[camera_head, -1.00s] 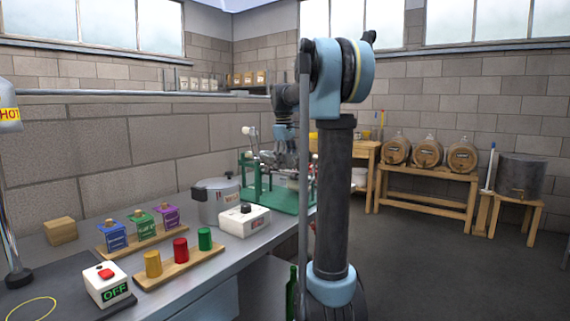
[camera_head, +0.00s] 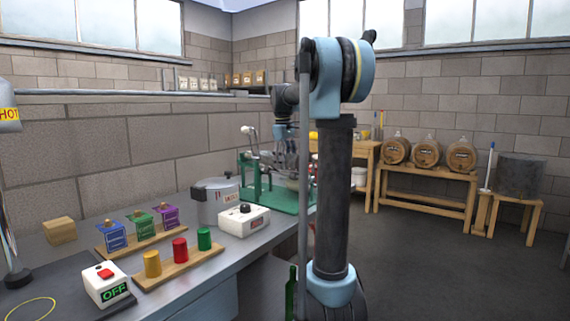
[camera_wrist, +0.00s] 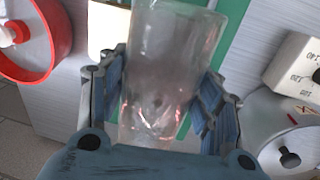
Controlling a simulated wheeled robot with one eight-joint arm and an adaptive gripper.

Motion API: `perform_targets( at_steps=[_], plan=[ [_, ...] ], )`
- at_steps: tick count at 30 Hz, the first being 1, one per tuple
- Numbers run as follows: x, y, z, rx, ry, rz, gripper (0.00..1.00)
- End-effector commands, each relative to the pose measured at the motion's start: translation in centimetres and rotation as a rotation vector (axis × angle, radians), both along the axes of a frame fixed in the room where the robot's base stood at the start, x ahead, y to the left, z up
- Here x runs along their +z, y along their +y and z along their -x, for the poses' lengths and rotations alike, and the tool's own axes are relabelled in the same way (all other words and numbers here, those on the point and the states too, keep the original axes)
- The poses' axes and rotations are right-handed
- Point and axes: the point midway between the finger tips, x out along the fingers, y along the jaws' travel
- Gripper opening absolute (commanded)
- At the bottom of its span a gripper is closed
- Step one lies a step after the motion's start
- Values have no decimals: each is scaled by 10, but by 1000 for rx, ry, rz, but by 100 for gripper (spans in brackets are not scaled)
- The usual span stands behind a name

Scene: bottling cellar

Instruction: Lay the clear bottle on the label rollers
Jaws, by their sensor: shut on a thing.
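My gripper (camera_wrist: 160,88) is shut on the clear bottle (camera_wrist: 175,45), whose glass fills the space between the two fingers in the wrist view. In the head view my gripper (camera_head: 288,158) is over the green-framed label machine (camera_head: 252,190) at the far end of the bench, partly behind my own arm. The bottle is hard to make out there. The machine's green base (camera_wrist: 240,32) shows behind the bottle in the wrist view. The rollers are not clear in either view, and I cannot tell whether the bottle touches them.
A red-rimmed reel (camera_wrist: 30,40) is left of the bottle in the wrist view. A grey pot (camera_head: 208,202) and a white control box (camera_head: 244,220) stand near the machine. Coloured cylinders on a wooden board (camera_head: 180,268) and an OFF switch box (camera_head: 106,284) are nearer.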

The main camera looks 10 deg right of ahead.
Motion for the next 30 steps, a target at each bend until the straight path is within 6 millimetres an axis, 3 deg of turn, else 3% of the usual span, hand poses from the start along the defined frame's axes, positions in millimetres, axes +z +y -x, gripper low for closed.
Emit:
perform_targets(
  at_steps=[28,29,30],
  plan=[
    [-5,0,0,1,0,0,0],
    [-5,0,0,1,0,0,63],
    [-5,0,0,1,0,0,72]
  ],
)
